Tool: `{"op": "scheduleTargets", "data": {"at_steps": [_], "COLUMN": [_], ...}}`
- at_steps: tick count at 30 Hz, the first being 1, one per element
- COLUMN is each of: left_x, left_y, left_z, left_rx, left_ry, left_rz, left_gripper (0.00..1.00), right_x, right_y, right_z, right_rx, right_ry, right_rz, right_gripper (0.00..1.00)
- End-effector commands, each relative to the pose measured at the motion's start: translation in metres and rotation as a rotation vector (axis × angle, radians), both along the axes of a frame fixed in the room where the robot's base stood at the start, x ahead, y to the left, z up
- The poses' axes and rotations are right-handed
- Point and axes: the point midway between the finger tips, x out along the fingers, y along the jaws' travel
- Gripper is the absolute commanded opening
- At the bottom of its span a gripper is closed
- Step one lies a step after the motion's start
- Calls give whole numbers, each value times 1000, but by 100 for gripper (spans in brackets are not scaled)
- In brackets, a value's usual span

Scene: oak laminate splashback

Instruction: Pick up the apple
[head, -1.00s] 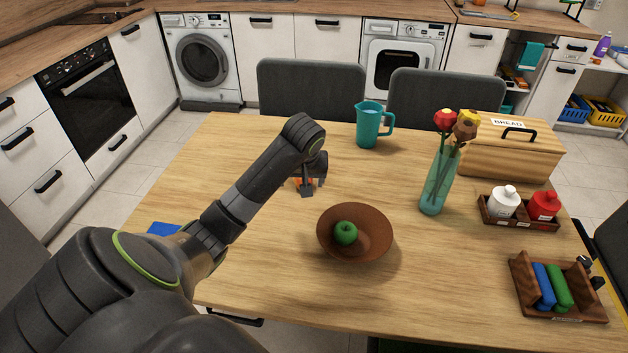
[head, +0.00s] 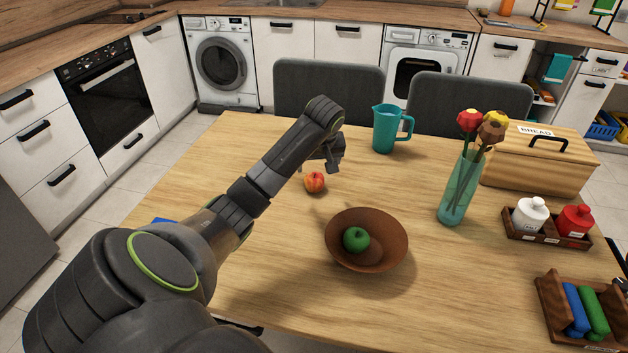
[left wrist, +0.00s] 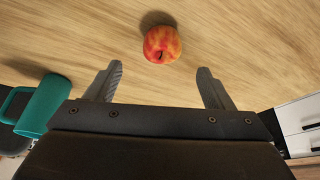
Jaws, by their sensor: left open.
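A red and yellow apple (head: 315,182) lies on the wooden table (head: 255,165), left of and behind a brown bowl (head: 336,257). A green apple (head: 356,239) sits inside that bowl. My left gripper (head: 331,166) is open and empty, just behind and to the right of the red apple in the head view. In the left wrist view, the red apple (left wrist: 161,44) shows beyond the two spread fingertips (left wrist: 161,70), roughly centred between them and not gripped. My right gripper is not in view.
A teal jug (head: 386,130) stands behind the gripper, near two grey chairs. A vase with flowers (head: 458,190), a bread box (head: 535,165), a jar tray (head: 545,232) and a wooden holder (head: 585,310) are on the right. The table around the red apple is clear.

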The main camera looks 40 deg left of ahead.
Motion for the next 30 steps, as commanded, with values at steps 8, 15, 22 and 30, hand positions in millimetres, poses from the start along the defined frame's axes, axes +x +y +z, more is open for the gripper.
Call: {"op": "scheduleTargets", "data": {"at_steps": [8, 15, 22, 30], "left_x": [8, 11, 17, 18], "left_y": [10, 21, 29, 30], "left_z": [-33, -56, -80, -82], "left_rx": [0, -1, 0, 1], "left_ry": [0, 4, 1, 0], "left_rz": [-1, 1, -2, -2], "left_gripper": [75, 75, 75, 75], "right_x": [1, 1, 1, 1], "right_y": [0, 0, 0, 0], "right_z": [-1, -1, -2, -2], "right_rx": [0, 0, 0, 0], "right_ry": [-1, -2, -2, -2], "right_rz": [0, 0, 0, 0], "right_gripper": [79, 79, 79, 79]}}
